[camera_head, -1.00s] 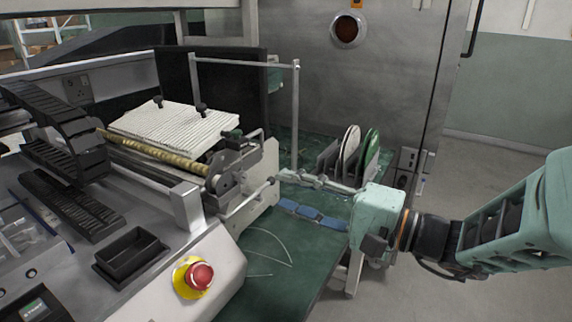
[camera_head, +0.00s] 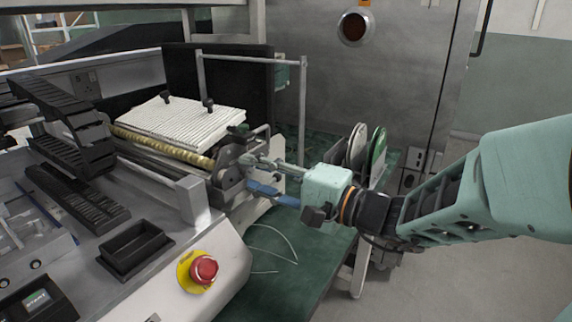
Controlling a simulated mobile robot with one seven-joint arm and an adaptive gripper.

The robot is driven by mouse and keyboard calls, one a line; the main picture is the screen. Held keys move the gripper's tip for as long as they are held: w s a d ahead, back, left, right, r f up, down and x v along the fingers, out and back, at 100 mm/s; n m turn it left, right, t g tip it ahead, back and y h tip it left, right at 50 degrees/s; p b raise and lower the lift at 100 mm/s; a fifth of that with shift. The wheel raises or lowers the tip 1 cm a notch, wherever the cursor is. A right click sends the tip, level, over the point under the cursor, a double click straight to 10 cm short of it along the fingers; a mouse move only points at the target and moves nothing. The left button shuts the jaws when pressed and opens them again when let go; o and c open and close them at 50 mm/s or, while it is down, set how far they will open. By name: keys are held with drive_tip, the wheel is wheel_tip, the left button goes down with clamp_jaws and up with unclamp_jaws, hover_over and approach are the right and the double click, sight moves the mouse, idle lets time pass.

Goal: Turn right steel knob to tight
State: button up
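A round steel knob-like part (camera_head: 227,177) sits at the right end of the machine's brass roller (camera_head: 165,146). It is small, and its setting cannot be read. My gripper (camera_head: 248,173) comes in from the right, its body pale green. Its grey upper finger and blue lower finger point left and are spread apart. The fingertips are just right of the steel part, overlapping the machine's end bracket in the picture. Whether they touch anything, or whether a part of the knob lies between them, cannot be told.
A white ribbed pad with black knobs (camera_head: 183,120) lies behind the roller. A red emergency button (camera_head: 203,269) and a black tray (camera_head: 135,249) are in front. A metal frame post (camera_head: 302,112) and upright discs in a rack (camera_head: 377,152) stand behind my gripper.

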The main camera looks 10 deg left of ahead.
clamp_jaws()
drive_tip(key=shift+m, duration=2.3)
drive_tip(key=shift+o, duration=1.4)
unclamp_jaws()
drive_tip(key=shift+d, duration=0.15)
drive_tip(key=v, duration=1.2)
